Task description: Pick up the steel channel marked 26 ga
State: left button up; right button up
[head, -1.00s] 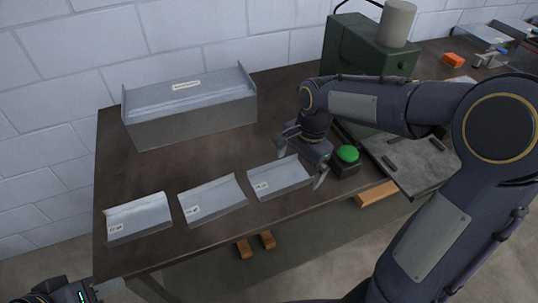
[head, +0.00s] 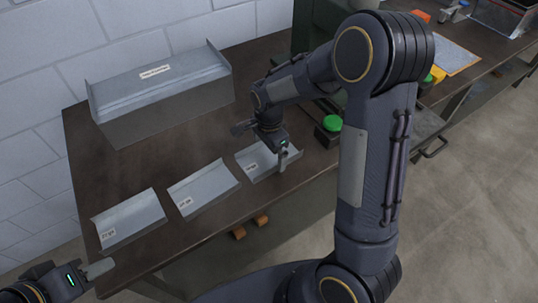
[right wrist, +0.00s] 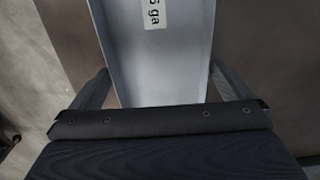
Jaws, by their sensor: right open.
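The steel channel marked 26 ga (head: 262,166) is the rightmost of three grey channels lying near the table's front edge. In the right wrist view, the channel (right wrist: 158,65) bears a white label of which "6 ga" is readable. My right gripper (head: 263,144) is just above this channel. In the right wrist view, its fingers stand apart on either side of the channel's near end, with nothing gripped. My left gripper (head: 95,272) is at the lower left, beyond the table's front edge; its jaw opening cannot be made out.
Two similar channels lie to the left, a middle one (head: 203,189) and a left one (head: 129,219). A large labelled steel duct piece (head: 160,95) stands at the back. A green button (head: 332,123) is right of my right gripper. The table (head: 110,165) is bare between duct and channels.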

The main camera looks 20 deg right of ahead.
jog(key=c, duration=0.7)
jog(key=shift+c, duration=0.2)
